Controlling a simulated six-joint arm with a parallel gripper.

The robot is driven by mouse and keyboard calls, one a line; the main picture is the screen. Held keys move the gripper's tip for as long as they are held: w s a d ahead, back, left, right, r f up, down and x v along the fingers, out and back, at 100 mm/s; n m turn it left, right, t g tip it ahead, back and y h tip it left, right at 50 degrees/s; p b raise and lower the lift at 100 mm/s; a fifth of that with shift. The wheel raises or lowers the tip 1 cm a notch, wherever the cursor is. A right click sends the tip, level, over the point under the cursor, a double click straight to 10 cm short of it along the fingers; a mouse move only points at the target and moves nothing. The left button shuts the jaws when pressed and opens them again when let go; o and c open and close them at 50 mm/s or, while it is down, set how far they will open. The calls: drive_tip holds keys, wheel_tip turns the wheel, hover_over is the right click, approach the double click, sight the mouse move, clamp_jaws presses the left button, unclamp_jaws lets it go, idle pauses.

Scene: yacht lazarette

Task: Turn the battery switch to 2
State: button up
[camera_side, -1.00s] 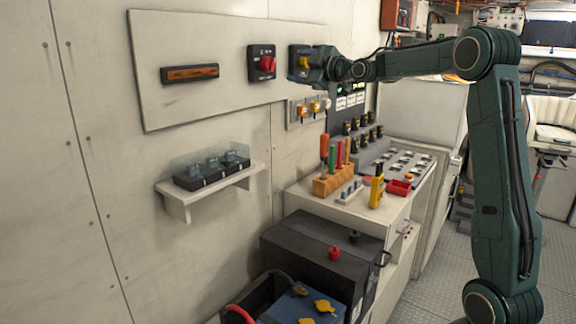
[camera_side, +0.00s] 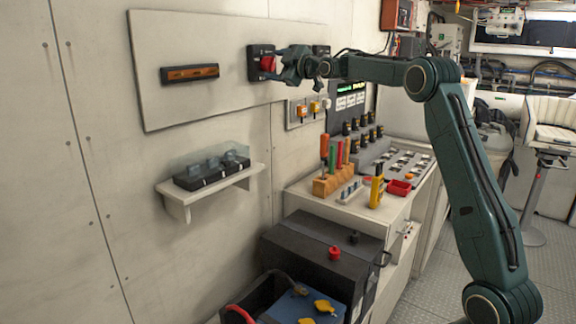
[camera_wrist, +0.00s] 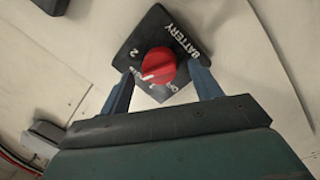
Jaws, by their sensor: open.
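The battery switch is a black square plate (camera_wrist: 181,38) marked BATTERY, with a red round knob (camera_wrist: 158,65). In the wrist view a "2" is legible at the plate's left and OFF at its lower right. A short white mark on the knob's lower-left edge points down-left. In the side view the red knob (camera_side: 267,63) stands on the wall panel just left of my gripper (camera_side: 283,64). My gripper (camera_wrist: 161,68) is open, its two blue fingers on either side of the knob with gaps visible. Contact with the plate cannot be told.
Below are a shelf (camera_side: 215,187) with a clear-covered box and a counter holding tools (camera_side: 336,170).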

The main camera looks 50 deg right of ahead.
drive_tip(key=shift+w, duration=0.6)
drive_tip(key=c, duration=0.9)
drive_tip(key=shift+c, duration=0.2)
drive_tip(key=shift+m, duration=0.3)
drive_tip(key=m, duration=0.3)
drive_tip(key=shift+m+g, duration=0.3)
drive_tip(key=shift+m, duration=0.1)
drive_tip(key=shift+m+y, duration=0.4)
drive_tip(key=shift+m, duration=1.6)
